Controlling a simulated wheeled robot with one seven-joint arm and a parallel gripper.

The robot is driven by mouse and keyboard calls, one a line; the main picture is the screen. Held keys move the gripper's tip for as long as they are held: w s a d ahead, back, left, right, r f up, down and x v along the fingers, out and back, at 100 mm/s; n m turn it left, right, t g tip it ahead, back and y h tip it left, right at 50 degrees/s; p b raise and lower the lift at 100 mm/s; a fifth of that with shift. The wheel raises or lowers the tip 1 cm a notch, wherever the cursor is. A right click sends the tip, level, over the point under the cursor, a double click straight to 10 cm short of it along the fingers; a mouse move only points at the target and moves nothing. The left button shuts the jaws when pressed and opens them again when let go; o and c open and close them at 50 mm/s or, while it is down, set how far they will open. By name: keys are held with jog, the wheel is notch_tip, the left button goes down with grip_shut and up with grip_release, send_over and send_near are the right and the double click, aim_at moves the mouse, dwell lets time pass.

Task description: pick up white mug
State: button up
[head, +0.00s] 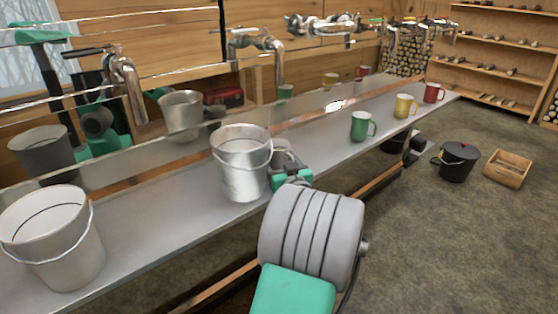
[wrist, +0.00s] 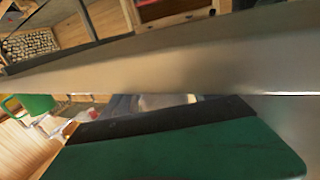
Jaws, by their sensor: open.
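The white mug (head: 283,150) stands on the metal shelf just right of the nearer-middle metal bucket, partly hidden by the bucket and my gripper. My gripper (head: 291,172) is open, low over the shelf, right at the near side of the mug in the head view. My arm hides much of the gripper there, and I cannot tell whether the mug lies between the fingers. In the wrist view a green finger with a dark pad (wrist: 165,120) fills the lower part, and I cannot clearly make out the white mug.
The metal bucket (head: 241,170) stands close left of my gripper. Another bucket (head: 60,245) is at the front left. Green (head: 360,128), yellow (head: 403,106) and red (head: 432,93) mugs stand farther right along the shelf (head: 325,150). A black pot (head: 458,163) and wooden box (head: 508,170) are on the floor.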

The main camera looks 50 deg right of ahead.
jog(key=shift+w, duration=0.15)
jog(key=shift+c, duration=0.3)
grip_shut()
dwell(0.4)
